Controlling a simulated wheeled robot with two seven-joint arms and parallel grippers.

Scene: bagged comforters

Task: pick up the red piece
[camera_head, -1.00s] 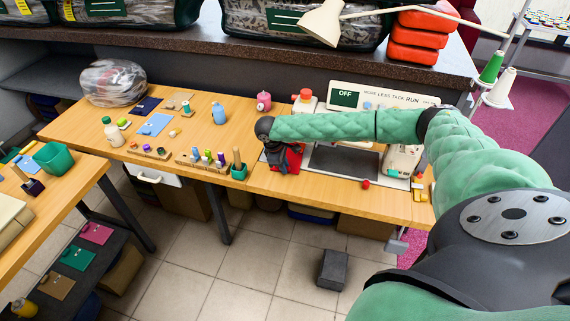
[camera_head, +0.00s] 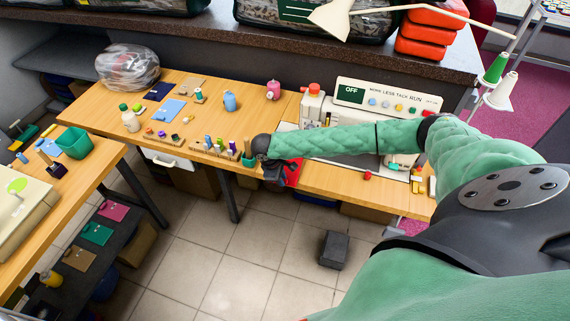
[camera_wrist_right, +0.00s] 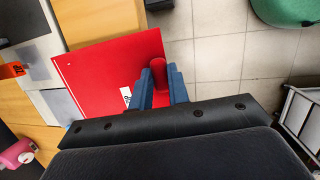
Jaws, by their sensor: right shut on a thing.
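The red piece is a flat red panel with a small white label, and it fills the left middle of the right wrist view (camera_wrist_right: 108,75). In the head view part of it (camera_head: 294,173) shows beside my right gripper (camera_head: 278,173), near the table's front edge. In the wrist view the two blue fingers of my right gripper (camera_wrist_right: 160,88) are shut on a red raised part at the panel's right edge. The arm and gripper hide some of the panel in the head view. My left gripper is not in view.
A sewing machine (camera_head: 388,97) stands behind my right arm. A small rack of spools (camera_head: 214,150) and a green cup (camera_head: 249,160) are left of the gripper. A dark box (camera_head: 333,250) lies on the tiled floor (camera_head: 270,245), which is mostly clear.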

